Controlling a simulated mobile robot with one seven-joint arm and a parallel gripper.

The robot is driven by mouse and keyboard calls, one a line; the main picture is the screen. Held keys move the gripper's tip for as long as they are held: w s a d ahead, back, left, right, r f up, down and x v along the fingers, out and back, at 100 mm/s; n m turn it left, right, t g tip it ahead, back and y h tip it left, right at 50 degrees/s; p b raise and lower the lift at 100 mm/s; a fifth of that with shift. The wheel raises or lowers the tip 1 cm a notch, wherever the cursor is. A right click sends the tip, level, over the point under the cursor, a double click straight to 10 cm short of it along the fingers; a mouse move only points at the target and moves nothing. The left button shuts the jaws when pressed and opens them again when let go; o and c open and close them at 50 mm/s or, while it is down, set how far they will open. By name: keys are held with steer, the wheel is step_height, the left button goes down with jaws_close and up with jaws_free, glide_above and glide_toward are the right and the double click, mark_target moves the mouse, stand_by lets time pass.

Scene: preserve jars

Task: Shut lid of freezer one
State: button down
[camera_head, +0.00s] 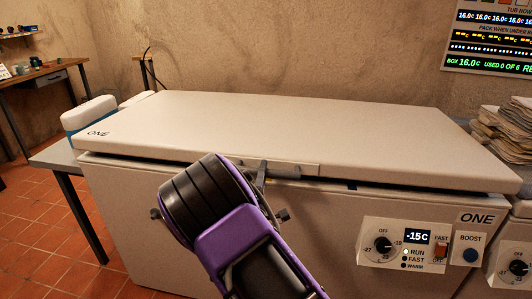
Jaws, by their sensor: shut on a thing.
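A dark gap shows under the lid's front edge. A handle (306,170) sits at the middle of that edge. My gripper (262,173) is at the left part of the handle and is shut on it. My purple and black arm hides part of the freezer front and much of the gripper.
A panel with a dial, a -15C display and switches (418,245) is on the freezer's front right. Another freezer's edge (518,250) and stacked papers (508,130) are at the right. A table with a white-and-blue box (88,113) stands at the left.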

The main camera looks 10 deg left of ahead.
step_height(320, 180, down, 4)
steer(key=shift+s+r+t, duration=0.1)
steer(key=shift+r+t, duration=0.1)
steer(key=shift+t, duration=0.1)
steer(key=c, duration=0.7)
jaws_free()
steer(key=shift+r, duration=0.1)
steer(key=v, duration=1.7)
steer(key=shift+s, duration=0.15)
